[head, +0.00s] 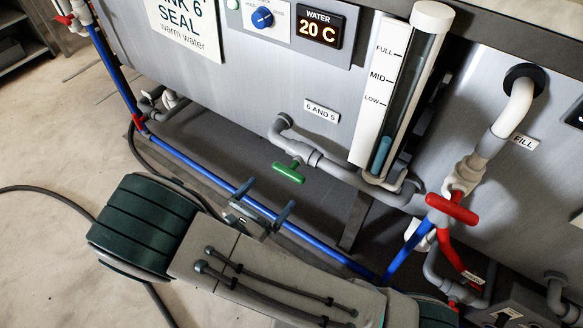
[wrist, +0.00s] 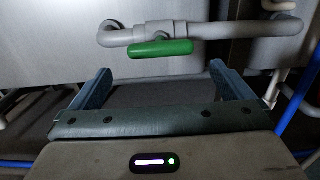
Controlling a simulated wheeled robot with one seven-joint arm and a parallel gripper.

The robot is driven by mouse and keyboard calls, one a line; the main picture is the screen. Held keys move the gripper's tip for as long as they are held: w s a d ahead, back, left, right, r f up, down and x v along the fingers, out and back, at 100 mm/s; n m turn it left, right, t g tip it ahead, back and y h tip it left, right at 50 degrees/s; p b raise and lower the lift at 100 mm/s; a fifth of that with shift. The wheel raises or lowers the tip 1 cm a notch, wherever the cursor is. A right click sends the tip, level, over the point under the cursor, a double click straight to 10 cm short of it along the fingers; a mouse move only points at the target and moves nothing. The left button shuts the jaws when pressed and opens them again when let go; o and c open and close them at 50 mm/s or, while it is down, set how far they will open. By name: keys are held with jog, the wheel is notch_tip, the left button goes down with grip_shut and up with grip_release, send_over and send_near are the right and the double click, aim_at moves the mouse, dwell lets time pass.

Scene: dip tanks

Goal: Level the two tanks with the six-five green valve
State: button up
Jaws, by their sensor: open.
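The green valve handle (head: 288,173) sits on a grey pipe below a label reading "6 AND 5". In the wrist view the green handle (wrist: 160,48) lies nearly level, along the pipe (wrist: 205,33). My gripper (head: 266,200) is open and empty, just short of the handle and apart from it; in the wrist view its fingers (wrist: 160,82) stand wide to either side, below the handle. The tank marked 6 (head: 260,85) has a sight tube (head: 405,100) with FULL, MID and LOW marks. The blue-green liquid in it (head: 381,155) stands below LOW. The level of the other tank is not in view.
A red handle (head: 452,208) is on the pipes under the FILL label (head: 524,141) at right. A blue pipe (head: 190,165) runs low along the tank's front. A display reads water 20 C (head: 318,29), beside a blue knob (head: 262,18). The floor (head: 50,140) at left is mostly clear.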

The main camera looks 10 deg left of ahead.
aim_at(286, 176)
jog(key=b+x, duration=0.2)
jog(key=x, duration=0.9)
jog(key=c, duration=0.7)
